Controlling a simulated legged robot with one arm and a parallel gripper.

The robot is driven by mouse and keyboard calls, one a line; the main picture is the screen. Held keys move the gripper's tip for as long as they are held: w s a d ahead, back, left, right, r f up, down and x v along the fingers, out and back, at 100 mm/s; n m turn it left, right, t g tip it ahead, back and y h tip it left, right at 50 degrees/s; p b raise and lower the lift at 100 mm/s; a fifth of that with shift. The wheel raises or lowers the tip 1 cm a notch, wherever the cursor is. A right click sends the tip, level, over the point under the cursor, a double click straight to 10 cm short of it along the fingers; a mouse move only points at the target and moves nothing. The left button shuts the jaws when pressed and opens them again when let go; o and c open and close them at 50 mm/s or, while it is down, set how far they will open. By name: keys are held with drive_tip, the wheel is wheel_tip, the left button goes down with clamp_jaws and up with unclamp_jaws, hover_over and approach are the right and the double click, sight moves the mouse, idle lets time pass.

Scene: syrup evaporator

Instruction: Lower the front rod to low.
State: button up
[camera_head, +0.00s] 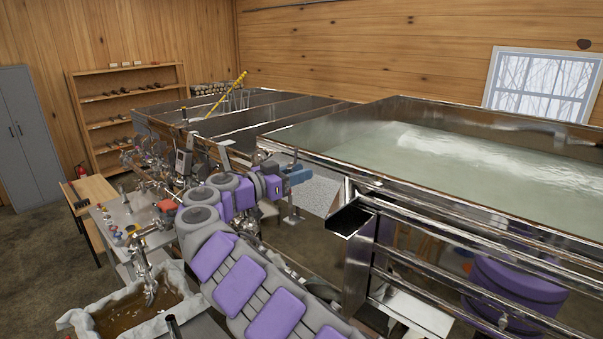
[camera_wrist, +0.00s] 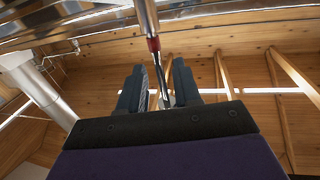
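A thin metal rod with a red band (camera_wrist: 153,44) comes down from the top of the wrist view. Its lower part passes between the two dark fingers of my gripper (camera_wrist: 159,75). The fingers stand apart with gaps showing beside the rod, so my gripper looks open around it. In the head view my gripper (camera_head: 297,175) is at the near left corner of the large steel pan (camera_head: 430,185), below its rim. A small upright metal piece (camera_head: 292,210) shows just below the fingers. I cannot tell which rod mark or level is set.
Steel rails run along the pan's near side, with a dark spout (camera_head: 350,219) close to my gripper's right. Divided pans (camera_head: 270,112) with a yellow stick (camera_head: 228,92) lie behind. A cloth-lined tub of brown liquid (camera_head: 135,310) stands at lower left.

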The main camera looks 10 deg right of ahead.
drive_tip(key=shift+a, duration=0.1)
drive_tip(key=b+v, duration=0.1)
drive_tip(key=v, duration=1.6)
drive_tip(key=shift+s+b, duration=0.25)
drive_tip(key=shift+b, duration=0.1)
